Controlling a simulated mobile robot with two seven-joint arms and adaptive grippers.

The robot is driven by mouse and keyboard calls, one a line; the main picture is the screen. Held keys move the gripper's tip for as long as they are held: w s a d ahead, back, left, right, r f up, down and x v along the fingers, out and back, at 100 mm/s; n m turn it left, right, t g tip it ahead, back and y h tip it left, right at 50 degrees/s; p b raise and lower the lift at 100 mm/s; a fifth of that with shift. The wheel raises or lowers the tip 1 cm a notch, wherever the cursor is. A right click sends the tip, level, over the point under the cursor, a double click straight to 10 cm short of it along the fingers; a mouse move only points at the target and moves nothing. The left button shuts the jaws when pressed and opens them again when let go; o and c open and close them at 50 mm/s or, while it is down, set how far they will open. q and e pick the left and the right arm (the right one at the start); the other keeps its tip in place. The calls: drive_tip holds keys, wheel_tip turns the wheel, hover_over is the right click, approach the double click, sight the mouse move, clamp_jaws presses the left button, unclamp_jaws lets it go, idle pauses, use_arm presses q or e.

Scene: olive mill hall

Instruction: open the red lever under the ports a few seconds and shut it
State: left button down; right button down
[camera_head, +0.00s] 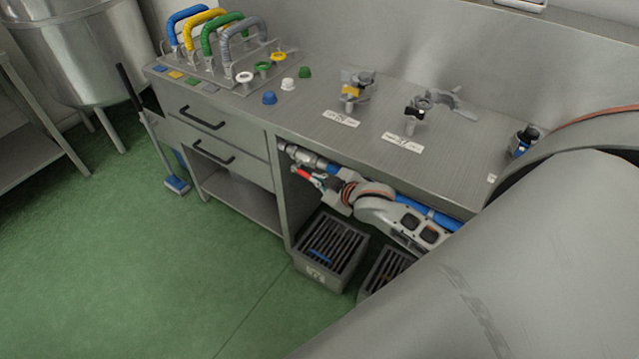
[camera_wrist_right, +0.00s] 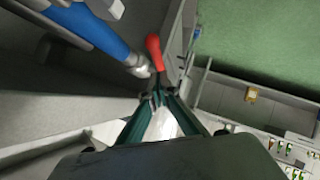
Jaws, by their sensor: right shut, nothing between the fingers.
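The red lever (camera_head: 303,174) sits on a steel and blue pipe (camera_head: 318,160) under the counter, below the ports. In the right wrist view the lever (camera_wrist_right: 154,52) sticks out just beyond my fingertips, beside the blue pipe (camera_wrist_right: 85,28). My right gripper (camera_head: 322,181) is shut and empty, close to the lever's lower right; it also shows in the wrist view (camera_wrist_right: 160,96). I cannot tell whether the fingertips touch the lever. Two ports, one with a yellow part (camera_head: 351,92) and one with a black part (camera_head: 414,110), stand on the counter. My left gripper is out of view.
A grey slatted crate (camera_head: 301,270) stands on the floor under the pipe, with a second one (camera_head: 372,282) beside it. Drawers (camera_head: 215,135) lie left of the opening. Coloured handles (camera_head: 205,35) and knobs stand on the counter's left. The green floor in front is clear.

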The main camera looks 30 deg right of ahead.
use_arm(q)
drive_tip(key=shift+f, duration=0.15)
use_arm(e)
drive_tip(key=shift+w+d+f, duration=0.2)
drive_tip(key=shift+d+f, duration=0.05)
drive_tip(key=shift+f, duration=0.3)
drive_tip(key=shift+w+d+f, duration=0.2)
drive_tip(key=shift+d+f, duration=0.05)
drive_tip(key=shift+f, duration=0.25)
